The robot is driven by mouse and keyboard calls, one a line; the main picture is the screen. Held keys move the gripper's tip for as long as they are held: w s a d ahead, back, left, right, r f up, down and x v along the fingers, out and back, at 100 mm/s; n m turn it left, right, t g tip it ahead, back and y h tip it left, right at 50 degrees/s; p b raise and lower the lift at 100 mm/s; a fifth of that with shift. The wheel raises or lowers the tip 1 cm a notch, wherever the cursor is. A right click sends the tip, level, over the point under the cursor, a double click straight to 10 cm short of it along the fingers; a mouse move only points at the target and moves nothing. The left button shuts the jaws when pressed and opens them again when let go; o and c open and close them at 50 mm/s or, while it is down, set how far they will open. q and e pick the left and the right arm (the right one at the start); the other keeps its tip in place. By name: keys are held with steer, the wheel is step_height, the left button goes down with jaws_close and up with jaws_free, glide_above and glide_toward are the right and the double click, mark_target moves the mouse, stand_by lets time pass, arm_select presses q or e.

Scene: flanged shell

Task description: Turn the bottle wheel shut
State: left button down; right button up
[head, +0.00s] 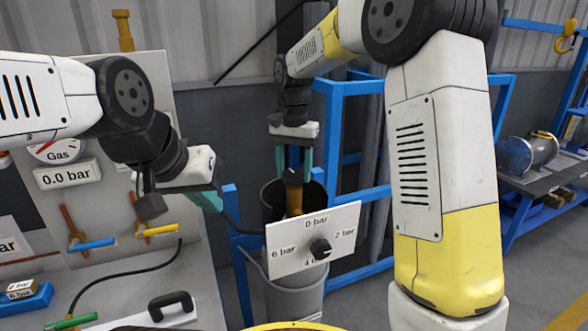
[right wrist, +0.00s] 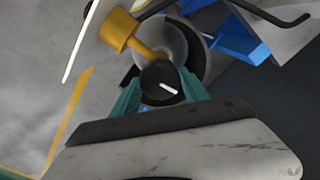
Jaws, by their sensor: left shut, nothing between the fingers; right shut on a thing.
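The bottle wheel is a small black knob (right wrist: 160,83) with a white mark, on top of a brass-coloured valve (right wrist: 120,30). In the head view the wheel (head: 293,176) stands above the brass stem (head: 294,201), in the dark mouth of a grey cylinder (head: 295,300). My right gripper (head: 293,164) points down from above and is shut on the wheel, one teal finger on each side. It also shows in the right wrist view (right wrist: 161,92). My left gripper (head: 208,200) is shut and empty, left of the cylinder and apart from it.
A white plate (head: 284,262) with bar marks and a black knob (head: 320,249) stands in front of the cylinder. A gas gauge (head: 60,150) above a 0.0 bar label is on the left panel, with blue (head: 92,244) and yellow (head: 160,229) handles below. Blue frames stand behind.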

mark_target(294, 173)
steer(key=shift+w+r+m, duration=0.1)
steer(key=shift+m, duration=0.6)
steer(key=o, duration=1.4)
step_height(294, 173, up, 8)
steer(key=shift+f, duration=0.25)
steer(key=shift+r, duration=0.1)
